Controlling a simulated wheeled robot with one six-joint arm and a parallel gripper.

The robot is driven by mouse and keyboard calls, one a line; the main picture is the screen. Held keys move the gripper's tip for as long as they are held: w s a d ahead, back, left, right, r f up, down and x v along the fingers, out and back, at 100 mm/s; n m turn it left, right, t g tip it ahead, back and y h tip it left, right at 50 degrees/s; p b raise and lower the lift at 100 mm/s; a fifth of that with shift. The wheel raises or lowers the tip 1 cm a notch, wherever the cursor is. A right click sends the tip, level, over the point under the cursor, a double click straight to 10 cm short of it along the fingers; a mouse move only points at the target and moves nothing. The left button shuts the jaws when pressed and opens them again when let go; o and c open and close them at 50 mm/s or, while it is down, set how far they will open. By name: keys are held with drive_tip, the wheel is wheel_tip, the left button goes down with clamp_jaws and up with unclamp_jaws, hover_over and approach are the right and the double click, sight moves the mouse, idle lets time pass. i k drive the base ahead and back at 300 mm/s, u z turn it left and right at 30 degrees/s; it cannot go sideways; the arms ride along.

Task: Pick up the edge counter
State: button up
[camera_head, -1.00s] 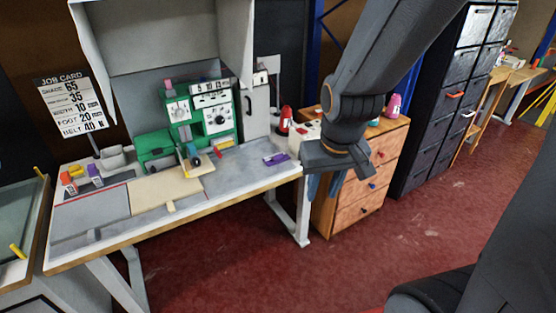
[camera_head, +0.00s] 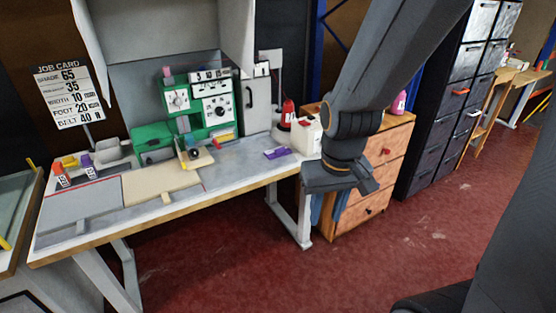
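No part in view is plainly marked as the edge counter, and I cannot tell for sure which it is. A strip with number windows (camera_head: 211,75) sits on top of the green machine (camera_head: 152,136) on the workbench. A small flat purple object (camera_head: 277,153) lies on the grey bench top, right of the machine. My gripper (camera_head: 345,184) hangs at the end of my arm, right of the bench's right end and in front of the wooden drawers. It is apart from the bench objects. Its fingers are too dark and turned to show their opening.
A wooden drawer unit (camera_head: 381,180) stands behind my gripper. The red floor (camera_head: 260,270) in front is clear.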

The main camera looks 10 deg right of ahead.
sight(281, 151)
drive_tip(key=z, duration=0.1)
drive_tip(key=k, duration=0.35)
drive_tip(key=u, duration=1)
drive_tip(key=i, duration=1.25)
drive_tip(key=z, duration=0.7)
drive_tip(key=i, duration=0.9)
drive_tip(key=z, duration=0.2)
